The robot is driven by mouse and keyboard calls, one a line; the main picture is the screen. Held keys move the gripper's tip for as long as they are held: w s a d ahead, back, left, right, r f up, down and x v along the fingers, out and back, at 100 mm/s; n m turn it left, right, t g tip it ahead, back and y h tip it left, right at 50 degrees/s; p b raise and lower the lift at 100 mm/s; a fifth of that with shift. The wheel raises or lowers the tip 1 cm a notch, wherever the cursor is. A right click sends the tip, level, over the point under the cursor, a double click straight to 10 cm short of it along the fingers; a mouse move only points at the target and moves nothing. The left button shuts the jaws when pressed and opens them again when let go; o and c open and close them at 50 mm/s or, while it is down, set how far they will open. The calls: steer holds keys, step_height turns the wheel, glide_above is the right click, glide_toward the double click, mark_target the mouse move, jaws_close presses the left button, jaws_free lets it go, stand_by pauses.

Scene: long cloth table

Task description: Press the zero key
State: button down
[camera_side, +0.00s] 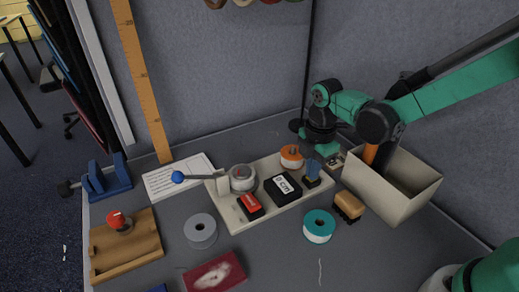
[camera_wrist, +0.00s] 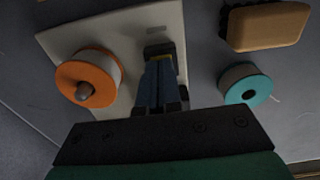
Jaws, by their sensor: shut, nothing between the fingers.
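A pale board (camera_side: 268,205) on the table carries a black block (camera_side: 283,187) with a white label whose marking looks like "0 cm". A red-topped black piece (camera_side: 250,205) and a round grey dial (camera_side: 242,178) sit to its left on the board. No key clearly marked zero can be made out. My gripper (camera_side: 312,180) points down over the board's right part, to the right of the labelled block. In the wrist view its blue fingers (camera_wrist: 159,62) are together, at a small dark piece with a yellow band. I cannot tell whether they touch it. The labelled block is not visible there.
An orange spool (camera_side: 291,156) stands close behind my gripper. A teal spool (camera_side: 319,226), a wooden brush (camera_side: 348,207) and a beige bin (camera_side: 414,203) are in front and to the right. A blue-balled lever (camera_side: 178,177) sticks out left. A grey spool (camera_side: 200,231) lies at front left.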

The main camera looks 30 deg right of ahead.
step_height(320, 180, up, 14)
stand_by(0.5)
stand_by(0.5)
steer(key=s+d+f+m+t, duration=0.3)
steer(key=s+m+t, duration=0.4)
steer(key=m, duration=1)
steer(key=shift+s+m, duration=0.25)
steer(key=shift+m, duration=0.15)
